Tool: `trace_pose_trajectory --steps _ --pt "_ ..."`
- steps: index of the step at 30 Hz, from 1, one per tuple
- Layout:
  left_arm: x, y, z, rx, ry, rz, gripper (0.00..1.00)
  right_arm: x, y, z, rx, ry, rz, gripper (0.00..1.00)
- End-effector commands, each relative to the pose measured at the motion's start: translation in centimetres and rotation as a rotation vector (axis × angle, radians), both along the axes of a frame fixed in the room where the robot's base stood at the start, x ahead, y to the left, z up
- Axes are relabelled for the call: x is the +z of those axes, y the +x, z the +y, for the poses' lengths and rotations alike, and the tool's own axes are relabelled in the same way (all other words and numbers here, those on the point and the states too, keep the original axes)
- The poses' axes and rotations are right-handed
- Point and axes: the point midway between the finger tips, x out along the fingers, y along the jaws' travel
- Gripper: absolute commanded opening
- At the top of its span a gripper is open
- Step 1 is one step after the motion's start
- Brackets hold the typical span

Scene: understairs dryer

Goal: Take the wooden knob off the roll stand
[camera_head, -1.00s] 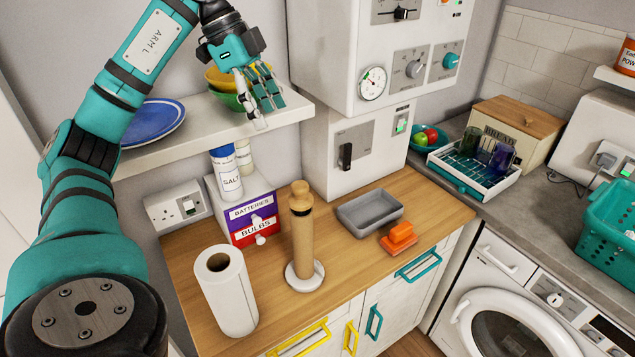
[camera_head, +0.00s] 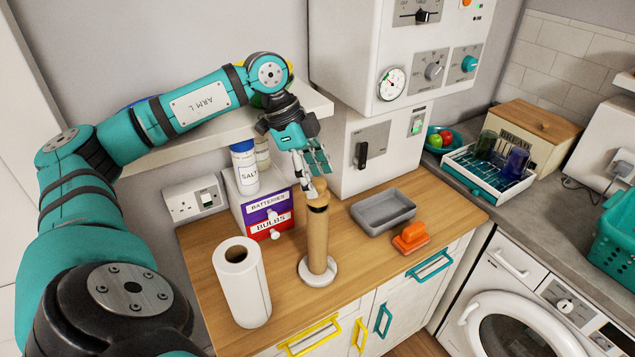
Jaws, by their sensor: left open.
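The wooden knob (camera_head: 317,201) sits on top of the roll stand, a tan upright post with a dark ring below the knob and a round white base (camera_head: 318,273). The stand is upright on the wooden counter. My left gripper (camera_head: 316,182) is open, with its fingers pointing down at the top of the knob. The fingers partly hide the knob's top, and I cannot tell whether they touch it. My right gripper is out of view.
A white paper roll (camera_head: 242,285) stands left of the stand. A grey tray (camera_head: 383,212) and an orange brush (camera_head: 411,238) lie to the right. Behind are a drawer box (camera_head: 267,208), a salt jar (camera_head: 245,168), a wall shelf (camera_head: 185,150) and the white dryer unit (camera_head: 345,75).

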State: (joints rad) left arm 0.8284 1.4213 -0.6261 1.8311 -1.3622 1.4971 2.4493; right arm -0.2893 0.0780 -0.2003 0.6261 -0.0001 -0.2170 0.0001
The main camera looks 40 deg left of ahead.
Motion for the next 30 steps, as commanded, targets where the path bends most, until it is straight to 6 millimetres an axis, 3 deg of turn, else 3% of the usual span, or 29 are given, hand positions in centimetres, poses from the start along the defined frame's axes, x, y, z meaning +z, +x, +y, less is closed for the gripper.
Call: trace_pose_trajectory --steps 4,12,24,30 --pt "-1.3 0.3 -0.5 0.0 0.001 0.0 0.6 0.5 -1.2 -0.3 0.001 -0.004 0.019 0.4" --pt "-1.6 0.4 -0.6 0.0 0.0 -0.002 0.59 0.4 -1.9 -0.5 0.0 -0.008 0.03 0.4" --pt "-1.6 0.4 -0.6 0.001 0.0 -0.002 0.07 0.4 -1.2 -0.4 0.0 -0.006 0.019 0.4" --pt "-1.6 0.4 -0.5 0.001 0.0 -0.002 0.06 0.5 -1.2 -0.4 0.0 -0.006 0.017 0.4"
